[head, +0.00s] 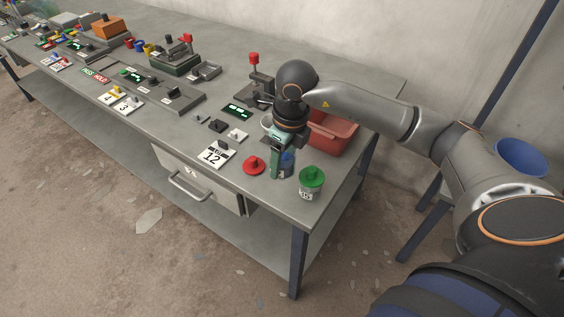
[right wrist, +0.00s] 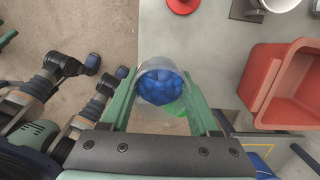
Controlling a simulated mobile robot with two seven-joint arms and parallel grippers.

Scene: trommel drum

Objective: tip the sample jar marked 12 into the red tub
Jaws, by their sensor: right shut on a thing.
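My right gripper (head: 282,166) is shut around an open jar (head: 287,163) with blue contents, upright near the table's right end. In the right wrist view, the jar (right wrist: 160,84) sits between the green fingers (right wrist: 158,98), its open mouth showing blue lumps. I cannot read a number on it. A card marked 12 (head: 214,154) lies to its left. A red lid (head: 254,165) with a knob lies between card and jar; it also shows in the right wrist view (right wrist: 183,4). The red tub (head: 334,135) stands behind the jar, partly hidden by my arm; its open inside shows in the wrist view (right wrist: 282,85).
A red-topped press (head: 259,83) stands behind. A blue bin (head: 521,157) is beyond the table. Cards, blocks and fixtures fill the left of the table (head: 190,140).

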